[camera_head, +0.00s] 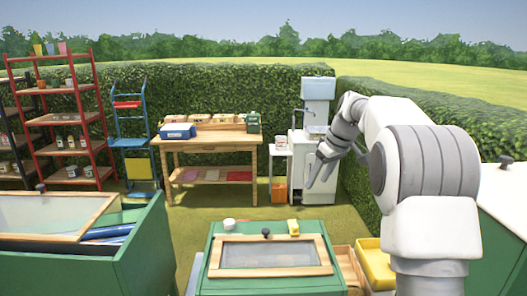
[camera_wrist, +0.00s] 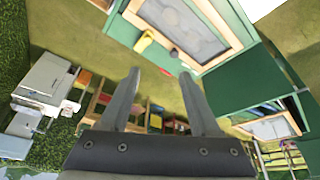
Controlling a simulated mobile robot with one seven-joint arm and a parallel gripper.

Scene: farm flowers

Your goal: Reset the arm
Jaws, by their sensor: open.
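My gripper (camera_head: 320,183) hangs at the end of my raised arm, right of the middle in the head view, with its fingers pointing down. In the wrist view my gripper (camera_wrist: 160,75) shows two grey fingers spread apart with nothing between them. It is open and empty. In the head view it overlaps the white cabinet with a sink (camera_head: 309,140); I cannot tell the distance between them. The same white unit lies at the left of the wrist view (camera_wrist: 45,82).
A green cabinet with a wood-framed glass lid (camera_head: 270,254) stands in front, with a white jar (camera_head: 229,225) and a yellow item (camera_head: 293,228) on top. A yellow bin (camera_head: 375,263) is beside it. A wooden table (camera_head: 210,143) and red shelf (camera_head: 68,120) stand by the hedge. Grass between is clear.

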